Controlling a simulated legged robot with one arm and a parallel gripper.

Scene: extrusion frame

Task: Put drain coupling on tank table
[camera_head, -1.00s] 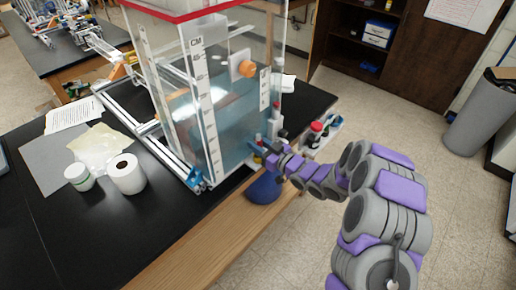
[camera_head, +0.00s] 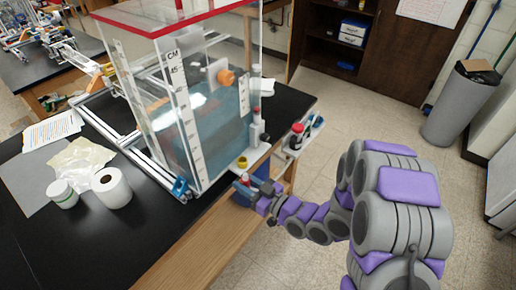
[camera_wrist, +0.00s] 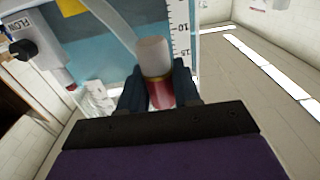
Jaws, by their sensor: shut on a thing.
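My gripper (camera_head: 243,182) is shut on a small red part with a pale cylindrical end and a brass-coloured ring, which I take to be the drain coupling (camera_wrist: 160,93). It stands roughly upright between the dark jaws in the wrist view; the head view shows only a small red bit of it. The tank table (camera_head: 140,232) has a black top and a wooden front edge. My gripper is at that front edge, right of the tank's near corner. I cannot tell whether the coupling touches the table.
A clear water tank (camera_head: 200,130) with a red rim stands on the table. A blue bucket (camera_head: 250,196) is partly hidden behind my gripper. A yellow-topped fitting (camera_head: 242,162) and a side shelf with bottles (camera_head: 297,135) are close by. A white roll (camera_head: 112,188) stands left.

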